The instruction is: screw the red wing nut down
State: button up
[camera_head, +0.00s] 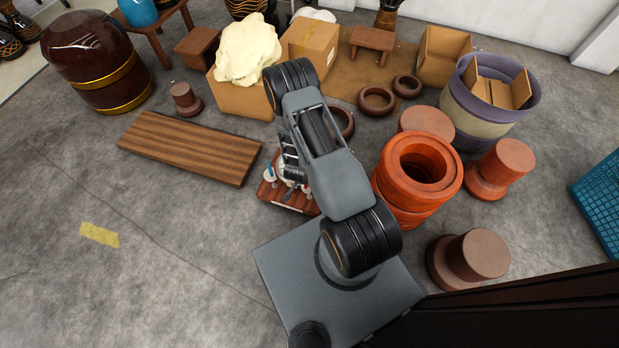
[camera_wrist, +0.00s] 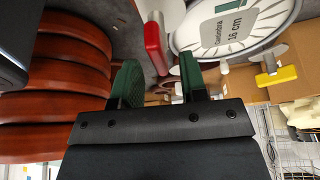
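In the wrist view my gripper (camera_wrist: 158,78) shows two green-padded fingers standing apart, with nothing between them. A red piece with a pale edge (camera_wrist: 154,46), which looks like the red wing nut, is just beyond the fingertips, apart from them. In the head view a small reddish-brown wooden stand (camera_head: 290,204) with white discs and a blue piece (camera_head: 270,172) is beside my arm. My arm hides part of it, and the red wing nut cannot be made out there.
A yellow piece on a grey stem (camera_wrist: 277,75) is right of the fingers in the wrist view. Stacked orange clay rings (camera_head: 405,190) stand close right of my arm. A wooden plank (camera_head: 190,146) lies left of the stand. Cardboard boxes (camera_head: 310,42) stand behind.

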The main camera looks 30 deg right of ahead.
jog(key=p+v, duration=0.4)
jog(key=v, duration=0.8)
jog(key=shift+r, duration=0.2)
jog(key=w+a+r+n+t+y+p, duration=0.15)
jog(key=r+p, duration=0.35)
jog(key=r, duration=0.6)
jog(key=w+a+r+n+y+p, duration=0.2)
jog(key=a+r+p, duration=0.15)
jog(key=r, duration=0.85)
jog(key=w+a+r+n+y+p, duration=0.2)
jog(key=r+p, duration=0.4)
jog(key=r, duration=0.5)
jog(key=s+d+r+n+p, duration=0.1)
jog(key=s+r+n+p, duration=0.2)
jog(key=r, duration=1.2)
jog(key=s+d+r+n+h+p, duration=0.1)
jog(key=s+d+r+n+p, duration=0.1)
jog(key=s+r+p, duration=0.7)
notch_tip(320, 180, up, 6)
jog(key=shift+s+f+n, duration=0.1)
jog(key=shift+s+n, duration=0.25)
jog(key=shift+n, duration=0.3)
jog(key=shift+h, duration=0.25)
